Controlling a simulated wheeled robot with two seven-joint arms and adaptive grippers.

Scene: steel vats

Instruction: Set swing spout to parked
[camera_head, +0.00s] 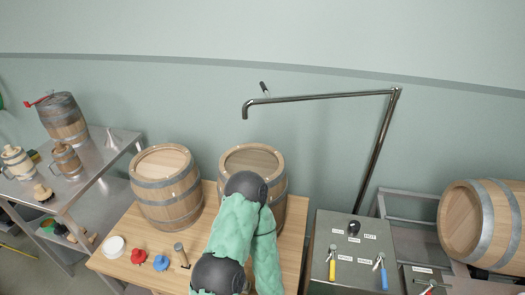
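The swing spout (320,97) is a long steel pipe on a tall, leaning post (376,155) that rises from a grey metal cabinet (335,285). Its horizontal arm reaches left, and its down-turned outlet (245,111) appears above the right upright barrel (252,160). A short dark handle (264,88) sticks up near the outlet end. Small white labels (354,240) lie around the post's dark base (354,227); their words are too small to read surely. One of my green-sleeved arms shows at the bottom centre, in front of that barrel. Neither gripper shows.
Another upright barrel (165,187) stands on the wooden table (118,255), with small red, blue and white items in front. Yellow- and blue-handled valves (332,262) sit on the cabinet. A barrel lies at right (488,225). A steel shelf (92,165) stands left. Space below the spout's arm is open.

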